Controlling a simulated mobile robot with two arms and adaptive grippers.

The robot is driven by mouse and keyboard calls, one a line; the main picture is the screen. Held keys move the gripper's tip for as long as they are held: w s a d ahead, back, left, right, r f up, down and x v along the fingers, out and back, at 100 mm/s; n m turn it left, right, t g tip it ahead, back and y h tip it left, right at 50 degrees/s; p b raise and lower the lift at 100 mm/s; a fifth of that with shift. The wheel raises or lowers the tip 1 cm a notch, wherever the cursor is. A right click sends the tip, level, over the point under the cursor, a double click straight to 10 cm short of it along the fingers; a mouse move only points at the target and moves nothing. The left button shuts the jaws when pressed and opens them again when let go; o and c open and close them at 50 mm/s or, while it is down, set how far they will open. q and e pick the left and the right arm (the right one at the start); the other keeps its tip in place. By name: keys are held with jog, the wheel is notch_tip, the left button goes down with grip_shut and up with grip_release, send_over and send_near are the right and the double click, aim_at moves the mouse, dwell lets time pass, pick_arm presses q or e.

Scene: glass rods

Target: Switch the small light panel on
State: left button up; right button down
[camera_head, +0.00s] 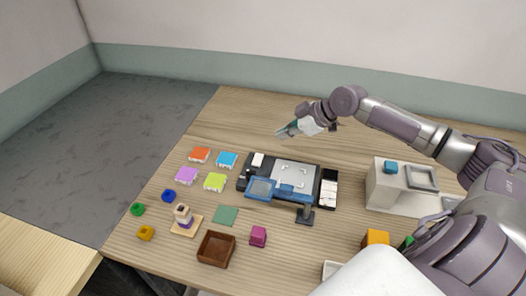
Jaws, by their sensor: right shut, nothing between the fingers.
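A dark flat device in the middle of the table carries a light grey panel (299,172), which seems to be the small light panel. A small white block (258,160) sits at the device's upper left corner; I cannot tell whether it is a switch. The panel looks plain grey, and I cannot tell if it is lit. A blue framed plate (262,189) lies along the device's front edge. My right gripper (283,132) is shut and empty, above the table behind the device, apart from it. My left gripper is not in view.
Orange, blue, purple and green tiles (215,182) lie left of the device. A brown tray (216,249), a magenta block (258,236) and a green square (226,215) lie in front. A white box-like unit (390,190) stands at right. The table's back left is clear.

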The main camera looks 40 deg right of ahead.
jog(key=p, duration=0.2)
send_near(255, 155)
jog(key=w+a, duration=0.2)
jog(key=shift+w+a+r, duration=0.25)
jog(key=shift+w+r, duration=0.1)
jog(key=shift+w, duration=0.05)
jog(key=f, duration=0.2)
jog(key=w+f+p, duration=0.1)
jog(key=shift+f, duration=0.4)
jog(key=shift+d+f, duration=0.1)
jog(key=shift+f, duration=0.5)
